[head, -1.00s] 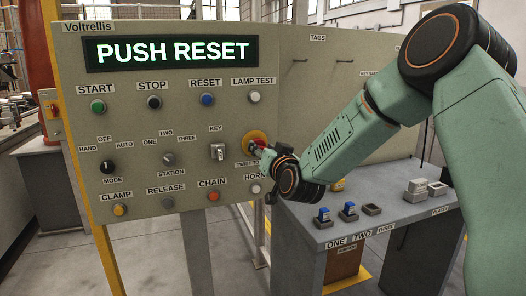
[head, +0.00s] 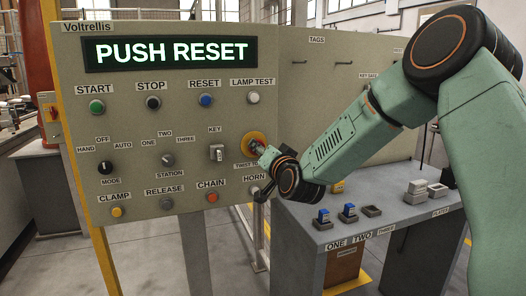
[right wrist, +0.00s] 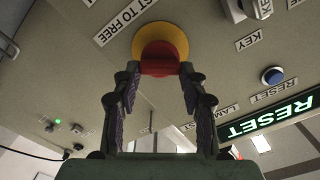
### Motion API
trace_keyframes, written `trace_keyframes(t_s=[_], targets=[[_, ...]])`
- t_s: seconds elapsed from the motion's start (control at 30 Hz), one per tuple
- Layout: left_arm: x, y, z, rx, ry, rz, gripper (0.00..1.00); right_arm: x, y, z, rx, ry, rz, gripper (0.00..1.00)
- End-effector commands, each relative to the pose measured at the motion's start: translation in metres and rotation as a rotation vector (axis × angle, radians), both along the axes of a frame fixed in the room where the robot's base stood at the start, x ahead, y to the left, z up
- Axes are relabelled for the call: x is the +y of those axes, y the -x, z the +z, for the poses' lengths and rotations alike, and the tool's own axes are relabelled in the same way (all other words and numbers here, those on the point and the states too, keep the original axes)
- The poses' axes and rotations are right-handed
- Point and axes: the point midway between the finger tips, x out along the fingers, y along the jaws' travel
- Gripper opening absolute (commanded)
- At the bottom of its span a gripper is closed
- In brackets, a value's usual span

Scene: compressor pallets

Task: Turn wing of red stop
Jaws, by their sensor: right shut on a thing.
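The red stop (right wrist: 160,62) is a round red knob on a yellow disc, seen upside down in the right wrist view. In the head view its yellow disc (head: 253,138) shows on the panel's right part, and my gripper hides most of the red knob. My right gripper (right wrist: 160,72) is shut on the red stop, one finger on each side of it. In the head view the right gripper (head: 258,149) reaches the knob from the lower right. A wing on the knob cannot be made out. My left gripper is not in view.
The Voltrellis panel (head: 130,135) carries several buttons and switches. Its display (head: 171,52) reads PUSH RESET. The key switch (head: 216,153) is left of the stop, and the HORN button (head: 255,191) is close below. A grey bench (head: 400,215) with small blocks stands at right.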

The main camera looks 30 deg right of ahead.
Motion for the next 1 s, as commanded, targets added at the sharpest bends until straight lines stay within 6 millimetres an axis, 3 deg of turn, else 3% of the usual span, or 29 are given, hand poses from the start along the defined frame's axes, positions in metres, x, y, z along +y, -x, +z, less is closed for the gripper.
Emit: trace_keyframes(t_s=[0.1,0.13,0.4,0.77,1.0], targets=[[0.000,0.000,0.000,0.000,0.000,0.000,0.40,0.000,0.000,0.000,0.000,0.001,0.000,0.11],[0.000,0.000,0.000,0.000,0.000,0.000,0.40,0.000,0.000,0.000,0.000,0.001,0.000,0.44],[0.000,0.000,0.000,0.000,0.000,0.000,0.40,0.000,0.000,0.000,0.000,0.001,0.000,0.66],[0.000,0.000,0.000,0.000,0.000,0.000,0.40,0.000,0.003,0.000,0.001,0.001,-0.001,0.66],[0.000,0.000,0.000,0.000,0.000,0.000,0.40,0.007,0.034,0.000,0.000,-0.006,0.000,0.66]])
